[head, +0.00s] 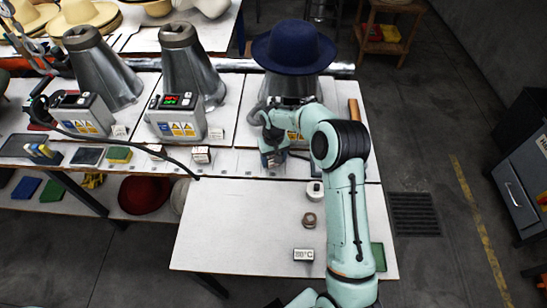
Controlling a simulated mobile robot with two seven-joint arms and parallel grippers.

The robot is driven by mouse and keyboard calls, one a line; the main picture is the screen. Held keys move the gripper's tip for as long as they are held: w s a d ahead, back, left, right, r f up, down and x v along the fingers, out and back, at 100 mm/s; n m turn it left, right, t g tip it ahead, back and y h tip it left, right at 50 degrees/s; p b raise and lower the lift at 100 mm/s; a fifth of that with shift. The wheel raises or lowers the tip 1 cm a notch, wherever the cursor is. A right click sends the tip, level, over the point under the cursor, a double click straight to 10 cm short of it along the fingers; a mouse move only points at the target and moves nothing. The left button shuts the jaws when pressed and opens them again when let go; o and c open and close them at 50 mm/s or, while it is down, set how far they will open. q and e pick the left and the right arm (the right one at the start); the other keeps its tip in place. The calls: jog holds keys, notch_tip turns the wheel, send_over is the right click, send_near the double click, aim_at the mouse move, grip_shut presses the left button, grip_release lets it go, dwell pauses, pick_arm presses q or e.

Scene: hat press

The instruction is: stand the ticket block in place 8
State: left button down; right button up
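Small blocks stand along the pale strip in front of the presses, including a white one with dark marks (201,155) and another (155,151). A white block reading "80°C" (303,255) lies on the lower table. I cannot tell which is the ticket block, and the place numbers are too small to read. My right gripper (273,156) is over the strip before the right-hand press, pointing down. Its fingertips are too small and partly hidden to show whether it is open or holds anything. My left gripper is not in view.
A navy hat (293,47) sits on the right-hand press. A white item (314,192) and a round brown one (309,220) are on the lower table (225,235), whose left part is clear. A black cable (130,139) crosses the left strip.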

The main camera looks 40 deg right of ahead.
jog(key=o, duration=0.6)
jog(key=shift+f, duration=0.15)
jog(key=o, duration=0.5)
jog(key=shift+c, duration=0.2)
notch_tip(320, 180, up, 12)
jog(key=shift+r+p, duration=0.25)
jog(key=shift+p, duration=0.1)
